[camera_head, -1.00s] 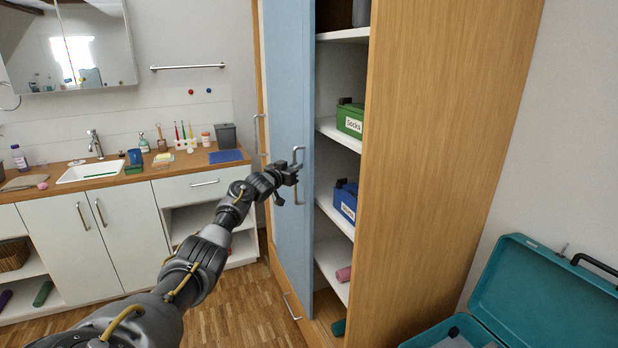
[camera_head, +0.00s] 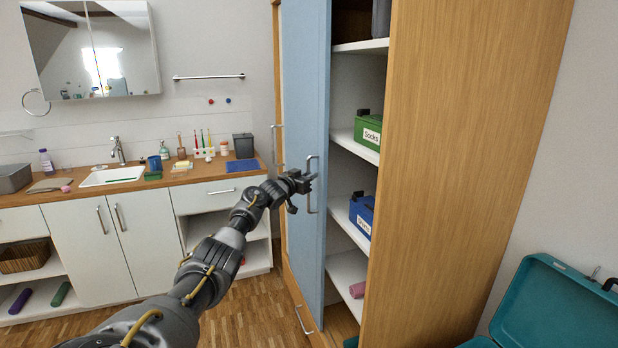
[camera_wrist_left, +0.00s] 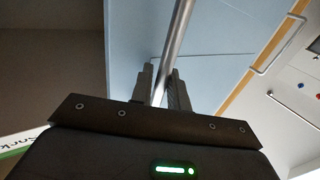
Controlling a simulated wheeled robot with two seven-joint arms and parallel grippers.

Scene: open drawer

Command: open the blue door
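The blue door (camera_head: 305,110) is a tall light-blue panel on the front of a wooden wardrobe (camera_head: 470,130). Shelves show to the right of it, so that side of the wardrobe is uncovered. The door's metal bar handle (camera_head: 311,203) stands upright near its right edge. My left gripper (camera_head: 306,186) is at the handle. In the left wrist view the handle bar (camera_wrist_left: 178,42) runs between the two fingers of my left gripper (camera_wrist_left: 162,92), which look closed around it. The exact finger contact is hard to see. My right gripper is not in view.
A green box (camera_head: 368,132) and a blue box (camera_head: 362,215) sit on the shelves. A washstand counter (camera_head: 105,184) with cabinets stands at the left. An open teal case (camera_head: 550,305) is at the lower right. Wooden floor (camera_head: 255,310) is clear before the door.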

